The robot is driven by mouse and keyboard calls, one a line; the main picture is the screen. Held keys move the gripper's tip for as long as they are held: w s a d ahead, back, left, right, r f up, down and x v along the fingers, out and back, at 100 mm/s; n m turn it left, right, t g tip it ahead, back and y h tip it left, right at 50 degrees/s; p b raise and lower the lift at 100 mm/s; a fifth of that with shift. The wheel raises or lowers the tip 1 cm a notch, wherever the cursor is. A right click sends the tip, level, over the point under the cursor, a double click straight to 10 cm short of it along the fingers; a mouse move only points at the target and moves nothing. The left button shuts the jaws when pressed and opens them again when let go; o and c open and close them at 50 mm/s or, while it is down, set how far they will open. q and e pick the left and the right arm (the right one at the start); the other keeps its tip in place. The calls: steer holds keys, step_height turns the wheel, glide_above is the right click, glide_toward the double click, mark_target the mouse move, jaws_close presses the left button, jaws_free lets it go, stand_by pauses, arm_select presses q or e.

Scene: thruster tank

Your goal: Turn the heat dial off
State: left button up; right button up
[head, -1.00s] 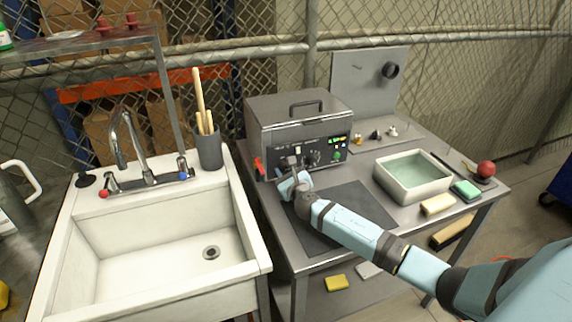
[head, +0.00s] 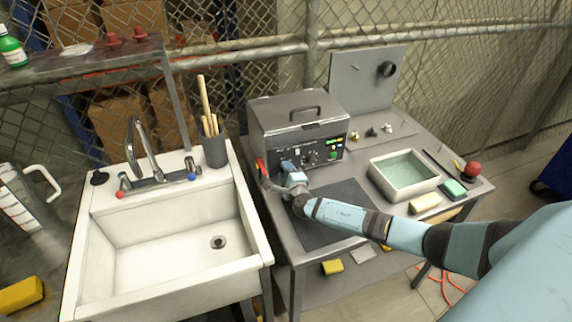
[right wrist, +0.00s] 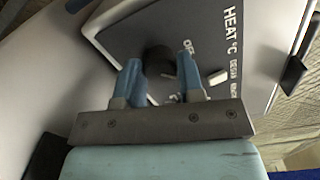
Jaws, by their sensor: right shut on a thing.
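The tank unit (head: 300,112) is a grey metal box with a lid handle and a dark front control panel (head: 330,152). The heat dial (right wrist: 158,60) is a dark round knob beside the "HEAT °C" and "OFF" lettering in the right wrist view. My right gripper (right wrist: 160,70) is shut on it, one blue finger on each side. In the head view my right gripper (head: 287,166) is at the left part of the panel and hides the dial. The dial's pointer mark cannot be made out. My left gripper is not in view.
A dark mat (head: 325,212) lies before the unit, under my right arm. A pale basin (head: 373,180), a sponge (head: 425,203) and a green block (head: 453,188) are to the right. A white sink (head: 100,262) adjoins on the left. A red part (head: 260,165) sticks out at the unit's left side.

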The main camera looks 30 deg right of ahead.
steer(key=n+p, duration=0.2)
steer(key=n, duration=0.1)
steer(key=shift+r, duration=0.25)
steer(key=shift+f+n+p, duration=0.1)
steer(key=shift+n+p, duration=0.65)
steer(key=shift+n, duration=0.05)
steer(key=shift+f+n+p, duration=0.1)
steer(key=shift+n+p, duration=0.35)
steer(key=shift+n, duration=1.25)
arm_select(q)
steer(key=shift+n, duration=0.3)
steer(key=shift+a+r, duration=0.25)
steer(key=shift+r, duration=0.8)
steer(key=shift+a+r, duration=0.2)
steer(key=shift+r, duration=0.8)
arm_select(e)
steer(key=shift+f+n, duration=0.1)
steer(key=shift+n, duration=0.2)
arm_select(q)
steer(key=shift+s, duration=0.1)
arm_select(e)
steer(key=o, duration=0.9)
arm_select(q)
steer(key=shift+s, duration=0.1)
